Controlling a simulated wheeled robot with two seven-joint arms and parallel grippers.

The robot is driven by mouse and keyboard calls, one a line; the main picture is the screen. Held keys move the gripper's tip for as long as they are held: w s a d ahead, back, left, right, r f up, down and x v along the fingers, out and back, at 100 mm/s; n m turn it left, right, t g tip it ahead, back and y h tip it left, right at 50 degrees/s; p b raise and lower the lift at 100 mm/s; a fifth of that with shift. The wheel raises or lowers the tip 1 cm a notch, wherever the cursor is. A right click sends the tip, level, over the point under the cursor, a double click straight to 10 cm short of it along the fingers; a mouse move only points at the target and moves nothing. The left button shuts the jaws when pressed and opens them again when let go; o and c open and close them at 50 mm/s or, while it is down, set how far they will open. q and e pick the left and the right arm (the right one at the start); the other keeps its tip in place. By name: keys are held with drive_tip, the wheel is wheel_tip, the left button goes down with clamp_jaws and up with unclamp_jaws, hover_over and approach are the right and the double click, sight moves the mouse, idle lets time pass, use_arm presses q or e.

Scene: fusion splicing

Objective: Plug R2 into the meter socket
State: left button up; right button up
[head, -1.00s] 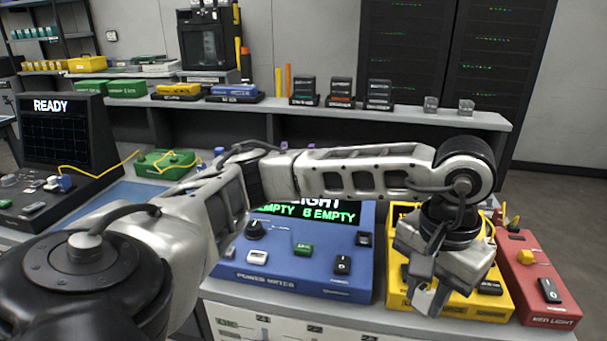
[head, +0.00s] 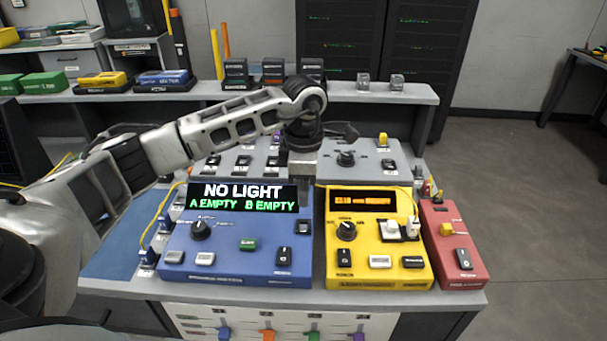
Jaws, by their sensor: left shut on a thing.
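The blue power meter (head: 235,262) stands at the front middle of the bench. Its screen (head: 243,197) reads "NO LIGHT", "A EMPTY" and "B EMPTY". My left gripper (head: 303,172) points down just behind the meter's right end, near the gap to the yellow unit. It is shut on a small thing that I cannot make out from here. A thin yellow cord (head: 365,186) runs from close to the gripper along the yellow unit's top. The meter socket and any R2 label cannot be made out. My right gripper is not in view.
The yellow unit (head: 378,270) with an orange screen and the red box (head: 462,268) stand right of the meter. A grey panel with knobs and switches (head: 350,175) lies behind. Blue plugs (head: 150,255) sit at the meter's left side. A raised shelf (head: 400,93) crosses behind.

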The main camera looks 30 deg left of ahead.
use_arm(q)
drive_tip(key=shift+a+f, duration=0.1)
drive_tip(key=shift+f+b, duration=0.85)
drive_tip(key=shift+f, duration=0.25)
wheel_tip(320, 180, down, 3)
drive_tip(key=shift+f+b, duration=0.15)
drive_tip(key=shift+b, duration=0.95)
drive_tip(key=shift+f, duration=0.3)
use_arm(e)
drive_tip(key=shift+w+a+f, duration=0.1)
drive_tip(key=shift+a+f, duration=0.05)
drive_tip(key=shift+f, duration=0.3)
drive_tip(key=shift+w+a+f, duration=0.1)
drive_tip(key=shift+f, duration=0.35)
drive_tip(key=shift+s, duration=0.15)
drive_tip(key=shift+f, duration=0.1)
use_arm(q)
drive_tip(key=shift+b, duration=0.3)
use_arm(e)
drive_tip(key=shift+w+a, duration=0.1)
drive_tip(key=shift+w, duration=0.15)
use_arm(q)
drive_tip(key=shift+f+b, duration=0.45)
drive_tip(key=shift+f, duration=0.15)
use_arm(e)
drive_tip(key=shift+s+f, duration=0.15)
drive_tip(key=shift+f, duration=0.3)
